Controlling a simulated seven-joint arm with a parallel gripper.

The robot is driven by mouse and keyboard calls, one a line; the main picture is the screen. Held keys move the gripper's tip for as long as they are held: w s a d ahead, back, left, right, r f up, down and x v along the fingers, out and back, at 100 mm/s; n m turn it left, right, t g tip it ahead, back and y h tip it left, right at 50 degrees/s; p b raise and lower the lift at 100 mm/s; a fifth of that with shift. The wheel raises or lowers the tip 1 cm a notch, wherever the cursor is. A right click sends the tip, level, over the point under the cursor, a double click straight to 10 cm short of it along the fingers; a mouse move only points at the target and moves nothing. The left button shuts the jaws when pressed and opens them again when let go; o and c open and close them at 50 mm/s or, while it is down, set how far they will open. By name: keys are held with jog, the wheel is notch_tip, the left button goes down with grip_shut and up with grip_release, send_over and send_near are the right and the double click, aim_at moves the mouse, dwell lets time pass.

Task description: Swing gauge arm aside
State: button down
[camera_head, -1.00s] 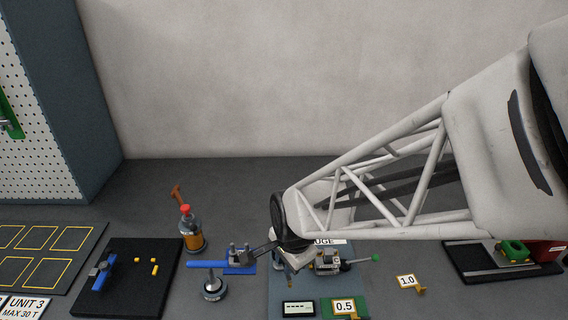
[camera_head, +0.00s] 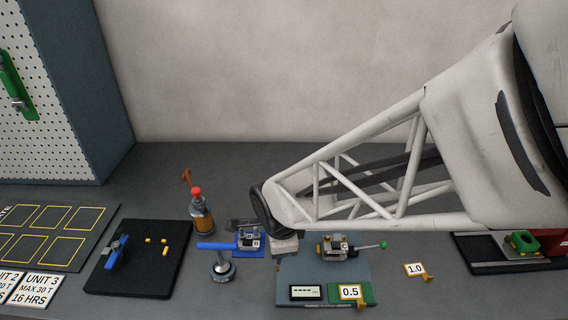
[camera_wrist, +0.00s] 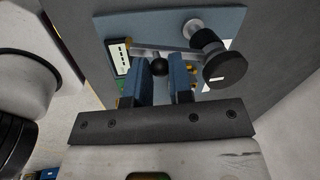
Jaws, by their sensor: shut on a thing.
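The gauge station's blue-grey base plate (camera_head: 292,272) lies on the bench with a display (camera_head: 306,292) at its front. In the wrist view the plate (camera_wrist: 150,24) is beyond my fingers. A grey gauge arm (camera_wrist: 172,53) runs across it, with a black round dial (camera_wrist: 224,68) at the right. My gripper (camera_wrist: 161,76) is shut on a small black ball knob (camera_wrist: 158,66), seen between its blue fingers beside the arm. In the head view my wrist hides the fingers and knob. A metal block with a green-tipped lever (camera_head: 337,247) stands on the plate.
Left of the plate are a blue fixture (camera_head: 230,245), a round metal stand (camera_head: 222,269) and a red-capped bottle (camera_head: 202,212). A black tray (camera_head: 135,280) lies farther left. A 1.0 tag (camera_head: 414,269) lies right on mostly clear bench.

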dwell(0.3)
jog(key=c, duration=1)
grip_release()
jog(key=shift+r, duration=0.15)
jog(key=shift+s+d+r, duration=0.1)
jog(key=shift+s+r, duration=0.15)
jog(key=shift+r, duration=1)
jog(key=shift+s+a+r, duration=0.1)
jog(key=shift+s+r, duration=0.15)
jog(key=shift+r, duration=0.95)
jog(key=shift+s+d+r, duration=0.1)
jog(key=shift+s+r, duration=0.15)
jog(key=shift+r, duration=1)
jog(key=shift+s+d+r+n+h, duration=0.1)
jog(key=shift+s+d+r+n, duration=1.3)
jog(key=shift+d+n, duration=1.55)
jog(key=shift+s+d+r+n+h, duration=0.1)
jog(key=shift+s+d+r+n, duration=1.75)
jog(key=shift+d, duration=1.7)
jog(key=shift+s+d+r+n+h, duration=0.1)
jog(key=shift+s+d+r+n, duration=0.9)
jog(key=shift+d+n, duration=2.15)
jog(key=shift+s+d+f, duration=0.1)
jog(key=shift+s+f, duration=0.2)
